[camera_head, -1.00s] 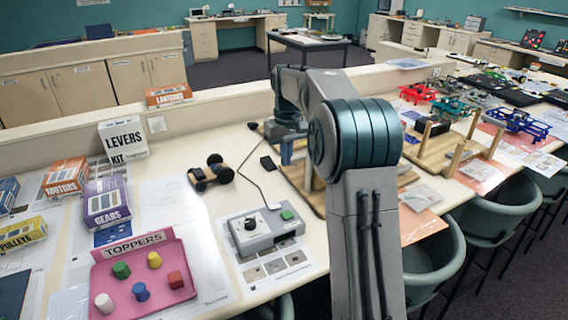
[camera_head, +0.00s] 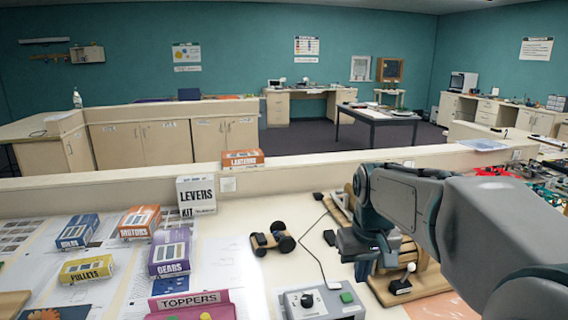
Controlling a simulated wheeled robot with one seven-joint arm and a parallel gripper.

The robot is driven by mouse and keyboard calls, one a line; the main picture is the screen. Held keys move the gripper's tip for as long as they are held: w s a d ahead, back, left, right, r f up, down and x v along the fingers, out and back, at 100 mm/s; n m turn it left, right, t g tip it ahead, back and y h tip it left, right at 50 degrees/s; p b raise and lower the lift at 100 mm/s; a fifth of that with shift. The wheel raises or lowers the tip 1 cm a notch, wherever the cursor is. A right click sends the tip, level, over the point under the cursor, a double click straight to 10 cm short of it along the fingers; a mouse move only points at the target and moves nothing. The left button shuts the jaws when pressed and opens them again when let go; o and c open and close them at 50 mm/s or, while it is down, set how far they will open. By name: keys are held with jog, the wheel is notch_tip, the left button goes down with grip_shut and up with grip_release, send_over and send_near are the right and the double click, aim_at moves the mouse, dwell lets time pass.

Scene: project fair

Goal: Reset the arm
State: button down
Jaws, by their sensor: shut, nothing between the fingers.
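My arm (camera_head: 455,215) comes in from the right edge and reaches left over the counter. My gripper (camera_head: 363,270) hangs at its end, pointing down above the counter, left of a wooden stand (camera_head: 425,275). It is shut and holds nothing; its fingertips are small and dark in this view. The arm hides part of the wooden stand and the counter behind it.
A grey control box (camera_head: 322,302) with a knob stands below my gripper. A small wheeled cart (camera_head: 272,240) is to its left. Kit boxes, including the white levers kit (camera_head: 196,195), and a pink toppers tray (camera_head: 195,299) stand farther left. A low ledge (camera_head: 300,172) runs behind.

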jog(key=s+f, duration=0.2)
jog(key=s, duration=0.5)
jog(key=s+f+m+t, duration=0.1)
jog(key=s+f, duration=0.2)
jog(key=s, duration=0.5)
jog(key=shift+s+a+f, duration=0.25)
jog(key=shift+a, duration=0.1)
jog(key=c, duration=1.6)
grip_release()
jog(key=shift+s+f, duration=0.25)
jog(key=shift+s, duration=0.05)
jog(key=w+r+m, duration=0.4)
jog(key=w, duration=0.3)
jog(key=m+g+y+p, duration=0.2)
jog(key=m+g+y, duration=0.25)
jog(key=m, duration=0.75)
send_over(335, 285)
jog(key=w+d, duration=0.2)
jog(key=d, duration=0.4)
notch_tip(335, 285, down, 4)
jog(key=shift+t, duration=0.35)
jog(key=x, duration=0.4)
jog(key=p+x, duration=0.1)
jog(key=x, duration=0.4)
jog(key=p+x, duration=0.1)
jog(key=x, duration=0.3)
jog(key=shift+s+f, duration=0.3)
jog(key=shift+f, duration=0.05)
jog(key=shift+a, duration=0.1)
grip_shut()
